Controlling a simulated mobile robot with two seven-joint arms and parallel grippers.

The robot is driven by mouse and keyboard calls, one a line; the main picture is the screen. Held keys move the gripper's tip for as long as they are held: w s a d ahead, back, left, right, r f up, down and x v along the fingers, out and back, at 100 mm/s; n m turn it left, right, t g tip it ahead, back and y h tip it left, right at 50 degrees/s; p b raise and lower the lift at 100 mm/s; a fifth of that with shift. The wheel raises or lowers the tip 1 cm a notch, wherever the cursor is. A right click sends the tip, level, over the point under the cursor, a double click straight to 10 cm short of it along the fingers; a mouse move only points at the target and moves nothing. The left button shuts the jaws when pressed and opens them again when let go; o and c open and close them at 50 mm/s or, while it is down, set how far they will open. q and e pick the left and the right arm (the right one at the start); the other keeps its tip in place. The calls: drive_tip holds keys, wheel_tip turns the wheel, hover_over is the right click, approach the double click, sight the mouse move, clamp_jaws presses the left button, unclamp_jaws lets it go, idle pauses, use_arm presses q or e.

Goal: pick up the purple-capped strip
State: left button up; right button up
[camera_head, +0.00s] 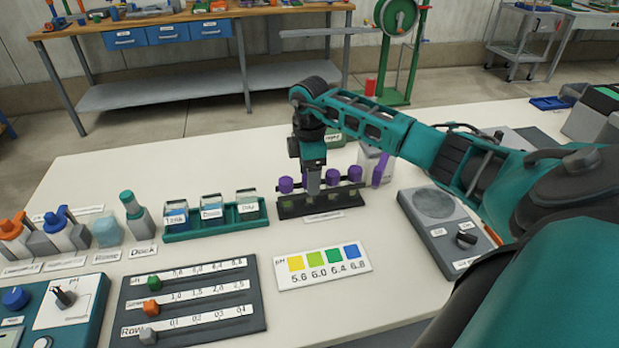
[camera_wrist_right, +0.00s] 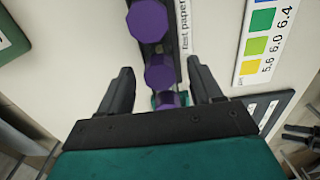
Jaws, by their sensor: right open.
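Purple-capped strips (camera_head: 285,185) stand in a dark rack (camera_head: 322,204) in the middle of the table. More purple caps show to the right at the same rack (camera_head: 355,173). My right gripper (camera_head: 312,185) points down over the rack, among the caps, and hides part of the row. In the right wrist view the gripper (camera_wrist_right: 163,80) is open, with a finger on each side of the row. One purple cap (camera_wrist_right: 158,70) appears between the fingertips, with another cap (camera_wrist_right: 147,20) beyond it. I cannot tell whether the fingers touch a cap. My left gripper is not in view.
A pH colour chart (camera_head: 322,268) lies in front of the rack. A green tray (camera_head: 217,231) with labelled jars stands to the left. A grey device (camera_head: 438,235) stands to the right. A white box (camera_head: 372,160) is behind the rack.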

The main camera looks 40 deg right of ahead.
drive_tip(key=shift+f, duration=0.1)
drive_tip(key=c, duration=1.1)
